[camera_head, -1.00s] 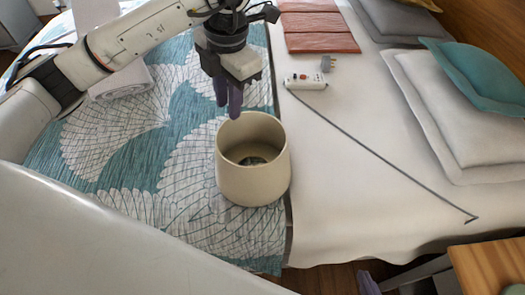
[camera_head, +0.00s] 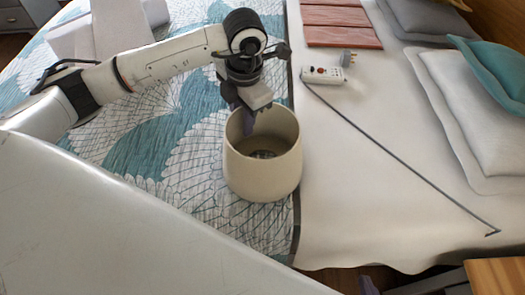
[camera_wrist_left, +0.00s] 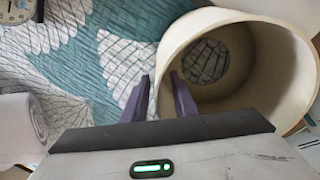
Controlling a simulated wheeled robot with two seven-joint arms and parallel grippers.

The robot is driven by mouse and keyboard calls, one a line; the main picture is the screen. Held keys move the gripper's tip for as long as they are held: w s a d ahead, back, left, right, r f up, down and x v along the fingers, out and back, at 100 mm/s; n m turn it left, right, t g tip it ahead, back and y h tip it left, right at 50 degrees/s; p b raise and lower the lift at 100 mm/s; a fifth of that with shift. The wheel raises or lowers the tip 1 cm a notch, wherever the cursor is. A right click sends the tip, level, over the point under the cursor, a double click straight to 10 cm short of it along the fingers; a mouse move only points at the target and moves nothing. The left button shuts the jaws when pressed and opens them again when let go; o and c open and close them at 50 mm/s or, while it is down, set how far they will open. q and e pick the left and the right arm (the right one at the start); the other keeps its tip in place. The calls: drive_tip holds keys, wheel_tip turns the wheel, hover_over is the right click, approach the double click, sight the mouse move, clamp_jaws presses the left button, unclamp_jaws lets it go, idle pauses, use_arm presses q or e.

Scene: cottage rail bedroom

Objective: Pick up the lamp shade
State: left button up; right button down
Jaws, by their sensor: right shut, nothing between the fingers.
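The cream lamp shade (camera_head: 262,178) stands upright on the teal and white patterned bed cover, its wide opening facing up. My left gripper (camera_head: 249,122) points down at the shade's far left rim. In the left wrist view the shade (camera_wrist_left: 290,75) fills the right side. There the left gripper (camera_wrist_left: 160,95) is open, one finger outside the rim and the other over the opening, with the wall's edge between them. Whether the fingers touch the wall cannot be told.
Red-brown folded panels (camera_head: 340,22) and pillows (camera_head: 480,110) lie beyond. A wooden stool or table (camera_head: 495,272) is at bottom right. A clock face (camera_wrist_left: 15,12) shows in the wrist view.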

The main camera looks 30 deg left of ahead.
use_arm(q)
drive_tip(key=shift+w+f, duration=0.1)
drive_tip(key=shift+f, duration=0.55)
clamp_jaws()
